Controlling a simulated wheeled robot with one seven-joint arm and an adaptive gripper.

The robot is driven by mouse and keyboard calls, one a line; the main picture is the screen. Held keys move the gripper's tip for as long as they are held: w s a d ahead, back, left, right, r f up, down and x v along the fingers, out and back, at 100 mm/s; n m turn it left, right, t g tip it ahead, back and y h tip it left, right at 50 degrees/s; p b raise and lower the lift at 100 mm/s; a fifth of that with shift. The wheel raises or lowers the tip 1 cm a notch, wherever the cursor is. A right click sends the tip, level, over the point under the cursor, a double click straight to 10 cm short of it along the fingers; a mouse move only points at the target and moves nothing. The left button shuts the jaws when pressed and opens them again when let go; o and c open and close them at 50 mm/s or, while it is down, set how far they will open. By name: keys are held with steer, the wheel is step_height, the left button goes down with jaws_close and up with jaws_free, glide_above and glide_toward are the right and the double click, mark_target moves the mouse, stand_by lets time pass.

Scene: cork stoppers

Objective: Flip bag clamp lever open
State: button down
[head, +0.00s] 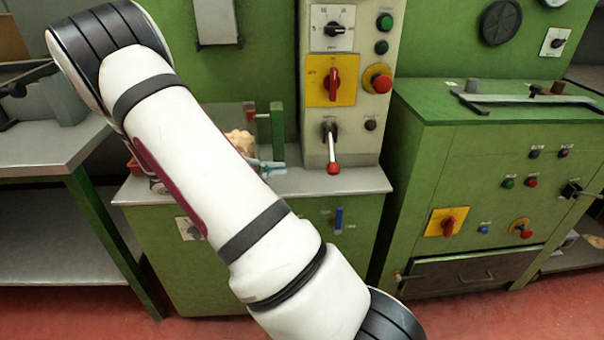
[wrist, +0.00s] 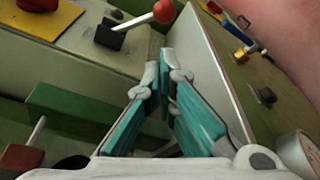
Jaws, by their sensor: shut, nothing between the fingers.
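My gripper (wrist: 163,70) is shut and empty, its teal-lined fingers close together in the wrist view. In the head view only a bit of teal at the gripper (head: 268,164) shows past my arm. A red-knobbed lever (wrist: 134,20) lies beyond the fingertips, apart from them. In the head view that lever (head: 332,147) hangs down from the pale panel. A green bar (wrist: 68,110) and a red block on a metal rod (wrist: 35,132) lie left of the fingers. I cannot tell which part is the bag clamp lever; no label is readable.
Tan corks (head: 240,139) sit behind my arm on the grey worktop (head: 345,181). The pale control panel (head: 351,60) carries a red rotary switch (head: 333,84) and a red button (head: 378,79). A green cabinet (head: 480,170) stands to the right.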

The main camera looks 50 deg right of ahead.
mark_target(332, 155)
stand_by(0.3)
steer(key=b+x, duration=0.3)
steer(key=x, duration=0.7)
steer(key=shift+r, duration=0.1)
steer(key=shift+s+a+r+n+p, duration=0.15)
steer(key=shift+n+p, duration=0.15)
steer(key=shift+p, duration=0.25)
